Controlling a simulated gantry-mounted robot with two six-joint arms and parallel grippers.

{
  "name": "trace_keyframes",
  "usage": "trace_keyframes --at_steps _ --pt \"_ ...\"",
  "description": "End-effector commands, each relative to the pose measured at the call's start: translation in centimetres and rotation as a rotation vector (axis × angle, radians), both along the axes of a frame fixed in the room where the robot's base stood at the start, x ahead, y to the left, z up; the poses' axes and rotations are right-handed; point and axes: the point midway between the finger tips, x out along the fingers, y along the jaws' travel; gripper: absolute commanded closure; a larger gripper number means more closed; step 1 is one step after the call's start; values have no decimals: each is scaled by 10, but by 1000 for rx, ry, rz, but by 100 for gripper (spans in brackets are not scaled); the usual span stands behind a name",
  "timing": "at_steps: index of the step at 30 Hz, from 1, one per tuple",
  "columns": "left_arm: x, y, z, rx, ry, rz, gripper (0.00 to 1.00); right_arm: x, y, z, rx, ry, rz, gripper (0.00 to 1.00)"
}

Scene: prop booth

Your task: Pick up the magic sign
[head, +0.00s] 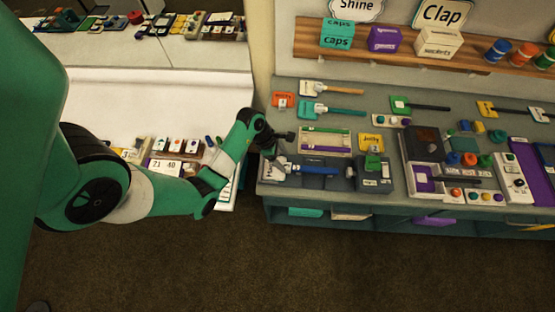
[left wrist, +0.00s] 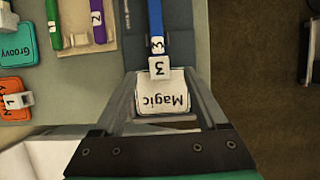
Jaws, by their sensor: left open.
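The magic sign is a white plate (left wrist: 162,100) lettered "Magic", upside down in the left wrist view, with a blue handle (left wrist: 156,30) and a white block marked 3 between them. In the head view its blue handle (head: 318,170) lies across a dark grey holder near the counter's front left. My left gripper (left wrist: 160,82) is open, its fingers on either side of the plate in the left wrist view. I cannot tell whether they touch it. In the head view the left gripper (head: 283,148) is over the counter's left end. My right gripper is out of view.
A wooden tray (head: 325,130) with green and purple bars lies just behind the sign. An orange sign (head: 284,100) lies behind on the counter. More props crowd the right side.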

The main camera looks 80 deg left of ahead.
Motion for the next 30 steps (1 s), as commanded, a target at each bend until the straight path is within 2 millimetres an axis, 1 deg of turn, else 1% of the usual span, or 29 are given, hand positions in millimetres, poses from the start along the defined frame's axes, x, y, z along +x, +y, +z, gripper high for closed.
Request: trace_keyframes --at_steps 2,6,9,12,17,18,20,21,26,30 --pt "0 0 -8 -2 3 -1 25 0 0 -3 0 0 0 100" --pt "2 0 -34 -4 3 0 25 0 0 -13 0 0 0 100" --pt "8 -1 -47 -2 2 -2 25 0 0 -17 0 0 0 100" --pt "10 -2 -52 -1 0 -1 25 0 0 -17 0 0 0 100" --pt "10 -2 -51 0 0 0 25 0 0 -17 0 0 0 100" --pt "10 -2 -51 0 0 0 27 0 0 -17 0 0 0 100" --pt "10 -2 -51 0 0 0 38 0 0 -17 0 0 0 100" --pt "10 -2 -51 0 0 0 45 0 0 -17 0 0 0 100" --pt "10 -2 -51 0 0 0 74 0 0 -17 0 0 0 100" --pt "10 -2 -51 -1 0 0 99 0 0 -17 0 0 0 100"
